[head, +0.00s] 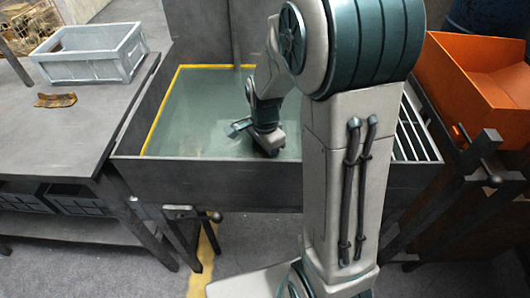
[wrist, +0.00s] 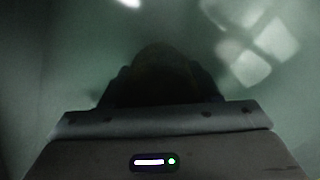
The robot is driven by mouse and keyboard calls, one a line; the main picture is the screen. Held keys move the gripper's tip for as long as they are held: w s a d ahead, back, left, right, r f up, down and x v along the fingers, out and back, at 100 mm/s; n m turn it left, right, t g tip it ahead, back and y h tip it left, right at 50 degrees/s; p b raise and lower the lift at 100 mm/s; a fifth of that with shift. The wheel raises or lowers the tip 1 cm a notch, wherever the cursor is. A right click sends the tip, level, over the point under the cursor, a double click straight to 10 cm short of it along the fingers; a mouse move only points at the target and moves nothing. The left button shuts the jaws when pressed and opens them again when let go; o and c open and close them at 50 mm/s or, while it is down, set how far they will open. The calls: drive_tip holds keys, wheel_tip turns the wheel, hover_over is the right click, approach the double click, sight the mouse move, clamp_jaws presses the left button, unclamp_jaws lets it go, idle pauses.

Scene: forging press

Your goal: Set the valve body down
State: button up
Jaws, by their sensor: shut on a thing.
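My gripper (head: 270,146) reaches down into a tank of greenish liquid (head: 205,110), and its lower end is hidden at the liquid surface in the head view. In the wrist view, the valve body (wrist: 162,78) shows as a dark, rounded shape just beyond the gripper's edge. The gripper is shut on it. The view is murky and dim, so its details, its tilt and any contact with the tank floor cannot be told.
Left of the tank is a dark table with a grey crate (head: 92,68) and a small brownish metal piece (head: 56,100). A slatted rack (head: 414,135) lies at the tank's right end. An orange bin (head: 475,80) stands farther right. The tank has raised dark walls (head: 215,178).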

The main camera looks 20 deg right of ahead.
drive_tip(key=shift+r, duration=0.1)
drive_tip(key=shift+f, duration=0.2)
drive_tip(key=o, duration=1.3)
drive_tip(key=shift+c, duration=0.2)
drive_tip(key=shift+r, duration=0.15)
wheel_tip(320, 180, up, 12)
drive_tip(key=p, duration=0.2)
drive_tip(key=shift+p, duration=0.35)
